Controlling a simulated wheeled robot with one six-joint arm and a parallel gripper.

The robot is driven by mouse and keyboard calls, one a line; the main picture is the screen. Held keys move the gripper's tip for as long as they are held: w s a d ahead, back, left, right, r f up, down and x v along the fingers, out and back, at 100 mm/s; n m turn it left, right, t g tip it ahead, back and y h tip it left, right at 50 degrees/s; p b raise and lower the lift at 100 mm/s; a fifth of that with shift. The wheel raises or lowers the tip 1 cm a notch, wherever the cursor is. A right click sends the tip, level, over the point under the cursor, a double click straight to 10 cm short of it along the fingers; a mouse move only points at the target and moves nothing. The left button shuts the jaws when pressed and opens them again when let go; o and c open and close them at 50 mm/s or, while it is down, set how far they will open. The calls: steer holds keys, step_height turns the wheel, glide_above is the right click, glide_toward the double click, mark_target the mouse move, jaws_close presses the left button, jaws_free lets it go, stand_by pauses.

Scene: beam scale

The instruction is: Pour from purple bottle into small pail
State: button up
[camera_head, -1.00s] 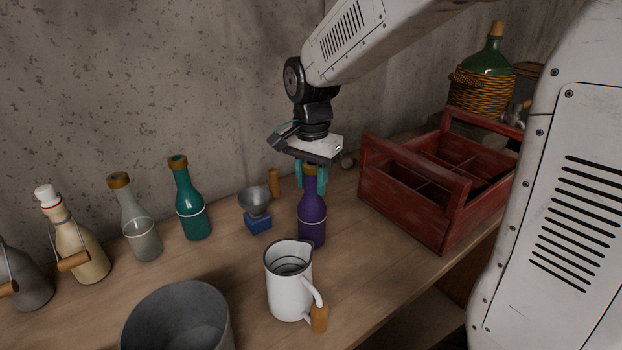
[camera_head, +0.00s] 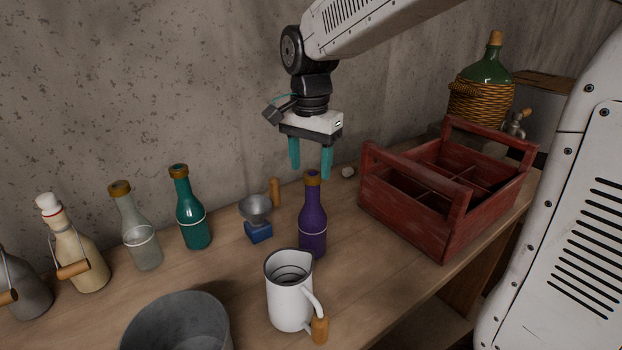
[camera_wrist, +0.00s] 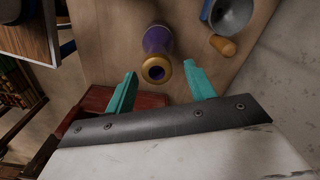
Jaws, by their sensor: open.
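The purple bottle (camera_head: 313,228) stands upright on the wooden bench, its neck ringed with gold and its mouth open. My gripper (camera_head: 310,175) is open and empty, pointing down, with its teal fingertips at about the height of the bottle's top. In the wrist view the bottle (camera_wrist: 158,40) shows its mouth just beyond the gap between my open fingers (camera_wrist: 161,78). A grey metal pail (camera_head: 180,303) stands at the bottom edge of the head view, left of the white jug; its lower part is cut off.
A white jug (camera_head: 288,300) stands close in front of the bottle. A metal funnel-like cup (camera_head: 256,205) on a blue block (camera_head: 259,232) is to its left, near a teal bottle (camera_head: 191,212). A red crate (camera_head: 400,220) stands to the right.

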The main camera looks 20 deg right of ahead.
steer(key=shift+r, duration=0.55)
steer(key=shift+s+r, duration=0.1)
steer(key=shift+s, duration=0.1)
steer(key=s+d+f+n, duration=0.1)
steer(key=s+n, duration=0.4)
steer(key=s, duration=0.7)
steer(key=s+d+f+n+t, duration=0.1)
steer(key=s+n, duration=0.5)
steer(key=s, duration=0.6)
steer(key=shift+d, duration=0.6)
steer(key=shift+f, duration=0.1)
